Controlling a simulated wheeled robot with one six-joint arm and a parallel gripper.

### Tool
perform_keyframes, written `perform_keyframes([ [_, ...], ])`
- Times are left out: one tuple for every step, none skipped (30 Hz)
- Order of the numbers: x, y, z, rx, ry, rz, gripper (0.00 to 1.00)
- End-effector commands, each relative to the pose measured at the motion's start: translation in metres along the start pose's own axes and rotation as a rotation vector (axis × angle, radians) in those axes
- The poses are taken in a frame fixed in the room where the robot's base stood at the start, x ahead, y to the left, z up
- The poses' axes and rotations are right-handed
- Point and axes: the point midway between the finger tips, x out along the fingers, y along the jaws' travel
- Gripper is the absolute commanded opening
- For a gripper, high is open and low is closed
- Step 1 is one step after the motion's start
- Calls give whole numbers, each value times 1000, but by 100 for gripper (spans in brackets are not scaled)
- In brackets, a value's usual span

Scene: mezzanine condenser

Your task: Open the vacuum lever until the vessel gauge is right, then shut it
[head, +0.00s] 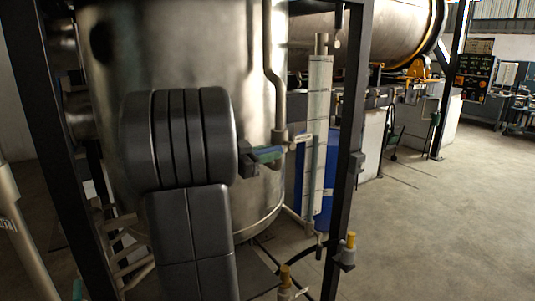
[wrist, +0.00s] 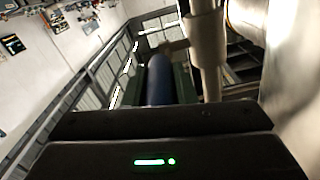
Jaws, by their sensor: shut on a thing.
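The big steel vessel (head: 200,50) fills the left half of the head view. A pipe (head: 272,70) runs down its side to a valve fitting (head: 280,137). The blue vacuum lever (head: 268,153) sticks out from this fitting toward my arm. My gripper (head: 262,157) is shut on the lever, which also shows in the wrist view (wrist: 158,80). Much of the gripper is hidden behind my dark wrist. The vessel gauge, a tall pale scale strip (head: 319,120), stands upright right of the fitting. Its reading is too small to tell.
A dark frame post (head: 347,170) stands right of the gauge. A blue drum (head: 327,185) is behind it. A large horizontal cylinder (head: 370,35) lies behind. The floor (head: 440,220) at the right is clear.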

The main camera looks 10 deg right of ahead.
Motion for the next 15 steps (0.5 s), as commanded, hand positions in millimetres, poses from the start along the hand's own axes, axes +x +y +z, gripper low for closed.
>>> perform_keyframes([
  [0, 0, 1, 0, 1, 0, 0],
  [0, 0, 1, 0, 3, -1, 0],
  [0, 0, 2, 0, 7, -1, 0],
  [0, 0, 3, 0, 11, -2, 0],
  [0, 1, 4, 0, 16, -3, 0],
  [0, 1, 5, 0, 25, -5, 0],
  [0, 1, 6, -1, 34, -7, 0],
  [0, 1, 8, -1, 44, -10, 0],
  [0, 2, 10, -2, 59, -13, 0],
  [0, 2, 12, -2, 73, -16, 0],
  [0, 2, 14, -1, 87, -19, 0],
  [0, 3, 17, -3, 110, -23, 0],
  [0, 3, 19, -3, 127, -27, 0],
  [0, 4, 21, -2, 145, -31, 0],
  [1, 4, 24, -3, 172, -35, 0],
])
